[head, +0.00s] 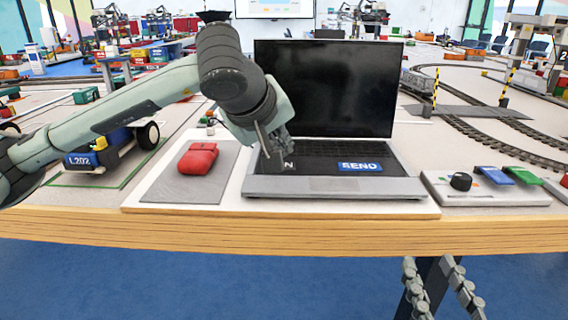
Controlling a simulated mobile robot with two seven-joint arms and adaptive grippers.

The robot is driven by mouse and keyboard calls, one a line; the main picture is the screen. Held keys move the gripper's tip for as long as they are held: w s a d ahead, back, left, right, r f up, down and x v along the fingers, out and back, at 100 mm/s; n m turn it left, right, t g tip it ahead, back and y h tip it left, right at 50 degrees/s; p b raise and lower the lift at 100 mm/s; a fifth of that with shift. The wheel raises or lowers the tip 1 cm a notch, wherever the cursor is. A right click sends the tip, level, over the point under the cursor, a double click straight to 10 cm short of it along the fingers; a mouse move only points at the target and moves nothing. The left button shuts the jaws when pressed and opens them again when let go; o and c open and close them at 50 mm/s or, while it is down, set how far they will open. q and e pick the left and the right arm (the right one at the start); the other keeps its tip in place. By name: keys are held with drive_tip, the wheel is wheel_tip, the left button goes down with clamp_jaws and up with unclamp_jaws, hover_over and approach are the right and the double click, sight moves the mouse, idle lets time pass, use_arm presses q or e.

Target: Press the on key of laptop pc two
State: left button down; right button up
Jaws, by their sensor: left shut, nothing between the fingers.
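An open laptop (402,187) with a black screen stands on a white board near the table's front edge. I cannot read a "two" on it. A dark key with a white letter N (289,165) shows at the left of its keyboard, partly hidden by my gripper. A blue SEND key (360,166) lies right of it. My left gripper (275,160) is shut and empty, pointing down over the left part of the keyboard. Its tips are at or just above the dark key; I cannot tell whether they touch. My right gripper is not in view.
A red mouse (197,158) lies on a grey pad left of the laptop. A control box with a black knob (460,181) stands right of it. A blue vehicle marked L202 (92,158) is at the left. Rail tracks (500,145) run behind at the right.

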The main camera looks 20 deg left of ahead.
use_arm(q)
drive_tip(key=shift+f, duration=0.15)
idle(0.5)
drive_tip(key=shift+f+b, duration=0.35)
drive_tip(key=shift+b, duration=0.35)
drive_tip(key=shift+f+b, duration=0.4)
drive_tip(key=shift+b, duration=0.2)
idle(0.4)
drive_tip(key=shift+r, duration=0.1)
drive_tip(key=shift+r+p, duration=0.35)
drive_tip(key=shift+r, duration=0.45)
drive_tip(key=shift+r+p, duration=1.5)
drive_tip(key=shift+r, duration=1.5)
